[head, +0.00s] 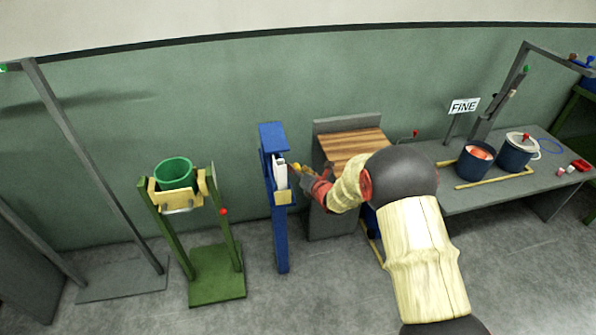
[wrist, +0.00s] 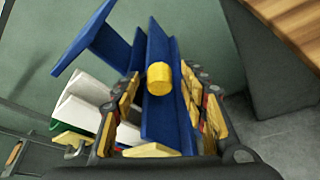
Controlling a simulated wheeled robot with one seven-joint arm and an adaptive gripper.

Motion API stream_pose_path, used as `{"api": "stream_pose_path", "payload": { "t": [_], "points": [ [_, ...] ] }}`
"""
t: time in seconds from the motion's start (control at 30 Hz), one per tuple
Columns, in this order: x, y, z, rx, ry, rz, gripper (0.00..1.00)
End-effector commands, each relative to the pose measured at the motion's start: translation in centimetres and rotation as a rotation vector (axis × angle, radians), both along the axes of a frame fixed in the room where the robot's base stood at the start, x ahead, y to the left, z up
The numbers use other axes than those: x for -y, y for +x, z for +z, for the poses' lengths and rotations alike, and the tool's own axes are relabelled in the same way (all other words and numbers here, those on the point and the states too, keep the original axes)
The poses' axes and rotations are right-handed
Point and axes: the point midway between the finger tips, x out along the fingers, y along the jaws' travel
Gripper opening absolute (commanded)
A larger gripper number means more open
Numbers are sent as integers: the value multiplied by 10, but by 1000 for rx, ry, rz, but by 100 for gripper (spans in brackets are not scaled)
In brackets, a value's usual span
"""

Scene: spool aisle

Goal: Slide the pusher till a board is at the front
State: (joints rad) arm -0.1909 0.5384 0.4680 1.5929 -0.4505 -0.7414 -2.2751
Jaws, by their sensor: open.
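A blue upright stand (head: 278,225) is left of my gripper in the head view, with a white block or board (head: 280,174) on it above a yellow ledge (head: 283,198). In the wrist view, the white piece (wrist: 85,100) shows at left, beside the blue post (wrist: 158,120). A yellow round knob (wrist: 158,78), which may be the pusher's handle, is in front of the blue post. My gripper (wrist: 158,84) is open, with one finger on each side of the knob in this view. I cannot tell whether a finger touches it. My gripper (head: 307,178) is small and partly hidden by its wrist in the head view.
A grey cabinet with a wooden top (head: 352,145) stands close on the right. A green stand (head: 217,275) with a green bucket (head: 175,172) is at left. A grey table (head: 455,200) with pots is at far right. Floor between the two stands is clear.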

Motion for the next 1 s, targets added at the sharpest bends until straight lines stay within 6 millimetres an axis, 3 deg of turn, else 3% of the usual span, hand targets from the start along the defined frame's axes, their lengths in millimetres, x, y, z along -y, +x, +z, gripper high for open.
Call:
{"api": "stream_pose_path", "payload": {
  "t": [0.17,0.7,1.0],
  "points": [
    [7,-11,6,2,0,-1,43],
    [48,-84,33,2,0,-1,43],
    [55,-99,37,-2,0,-1,43]
  ]
}}
